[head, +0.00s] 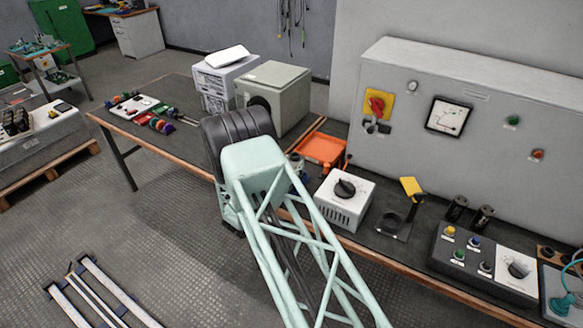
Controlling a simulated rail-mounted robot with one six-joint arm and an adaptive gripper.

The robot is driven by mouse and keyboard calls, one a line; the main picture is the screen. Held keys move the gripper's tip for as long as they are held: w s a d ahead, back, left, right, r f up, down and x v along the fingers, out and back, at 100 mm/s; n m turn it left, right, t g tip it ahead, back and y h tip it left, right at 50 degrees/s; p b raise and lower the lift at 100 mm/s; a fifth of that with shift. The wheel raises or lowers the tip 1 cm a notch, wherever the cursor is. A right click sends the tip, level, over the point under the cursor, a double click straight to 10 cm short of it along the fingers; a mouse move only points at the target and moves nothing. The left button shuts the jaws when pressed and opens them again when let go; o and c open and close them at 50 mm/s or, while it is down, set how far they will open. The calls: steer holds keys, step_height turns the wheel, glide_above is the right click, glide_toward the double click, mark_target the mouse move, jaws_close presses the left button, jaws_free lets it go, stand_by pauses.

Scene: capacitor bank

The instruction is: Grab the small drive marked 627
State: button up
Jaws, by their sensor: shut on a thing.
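No label reading 627 can be made out, so I cannot tell which thing is the small drive marked 627. My mint lattice arm reaches up from the lower middle over the bench (159,79), ending in a mint housing and a black ribbed cover. My gripper itself does not show; the arm hides it and whatever is below it. A white box with a black knob and vents (345,199) stands right of the arm.
A grey cabinet (480,120) with a red switch and meter backs the bench on the right. A button panel (466,262) stands before it. Grey-green (284,87) and white (217,82) boxes stand behind the arm. Coloured small items (150,113) lie on the bench's left.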

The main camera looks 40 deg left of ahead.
mark_target(292, 157)
steer(key=shift+r, duration=1.55)
steer(key=shift+s+r, duration=0.15)
steer(key=shift+r, duration=0.1)
steer(key=s+d+r+p, duration=0.1)
steer(key=s+d, duration=0.8)
steer(key=s, duration=0.4)
steer(key=shift+r+p, duration=0.2)
steer(key=shift+p, duration=0.1)
steer(key=shift+w, duration=0.15)
